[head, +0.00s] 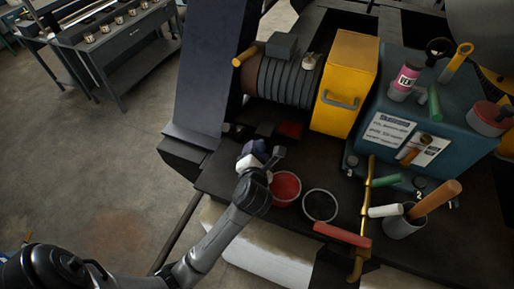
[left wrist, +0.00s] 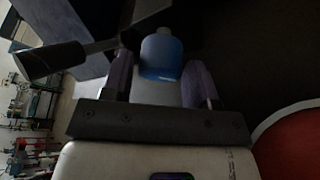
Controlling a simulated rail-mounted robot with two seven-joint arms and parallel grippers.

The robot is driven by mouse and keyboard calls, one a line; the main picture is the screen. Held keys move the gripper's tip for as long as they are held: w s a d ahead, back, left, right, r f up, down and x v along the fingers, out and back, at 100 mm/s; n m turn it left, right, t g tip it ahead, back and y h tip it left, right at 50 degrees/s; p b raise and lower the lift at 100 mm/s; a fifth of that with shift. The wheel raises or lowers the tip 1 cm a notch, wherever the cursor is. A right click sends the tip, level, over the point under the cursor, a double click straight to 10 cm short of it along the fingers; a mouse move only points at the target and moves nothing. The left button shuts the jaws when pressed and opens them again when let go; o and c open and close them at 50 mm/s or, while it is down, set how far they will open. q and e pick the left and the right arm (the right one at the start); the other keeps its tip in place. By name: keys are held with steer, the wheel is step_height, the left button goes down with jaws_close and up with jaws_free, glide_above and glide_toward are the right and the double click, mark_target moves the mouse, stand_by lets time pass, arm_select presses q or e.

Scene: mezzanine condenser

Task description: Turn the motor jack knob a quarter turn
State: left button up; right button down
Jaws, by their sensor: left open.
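My left gripper (head: 258,150) is low beside the dark slanted panel, near the front left of the motor. In the left wrist view its two purple-grey fingers (left wrist: 160,78) are open. A blue rounded knob-like piece with a grey tip (left wrist: 161,54) lies between them in that picture, with a gap to the left finger. I cannot tell whether it touches the right finger, or whether it is the motor jack knob. A dark grey lever-like bar (left wrist: 58,58) shows left of the fingers. The ribbed motor (head: 285,80) stands behind. My right gripper is not in view.
A red-filled round tub (head: 285,188) is close to the right of my left gripper, with a dark-filled tub (head: 320,205) beside it. A yellow box (head: 345,80), a brass pipe with red handle (head: 342,235) and a teal box (head: 440,100) with tools stand right.

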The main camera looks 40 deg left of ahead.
arm_select(q)
steer(key=shift+x, duration=0.95)
steer(key=c, duration=0.6)
steer(key=n+p, duration=0.1)
steer(key=n+h+p, duration=0.1)
steer(key=p, duration=0.1)
steer(key=shift+r, duration=0.25)
steer(key=shift+c, duration=0.2)
steer(key=n+h+p, duration=0.2)
steer(key=n+p, duration=0.1)
steer(key=shift+h+p, duration=0.3)
steer(key=shift+h, duration=0.1)
steer(key=shift+n+t+h+p, duration=0.4)
steer(key=shift+n+p, duration=0.4)
steer(key=shift+p, duration=0.4)
steer(key=shift+w+f+n+h+p, duration=0.15)
steer(key=shift+n+h+p, duration=0.35)
steer(key=shift+p, duration=0.7)
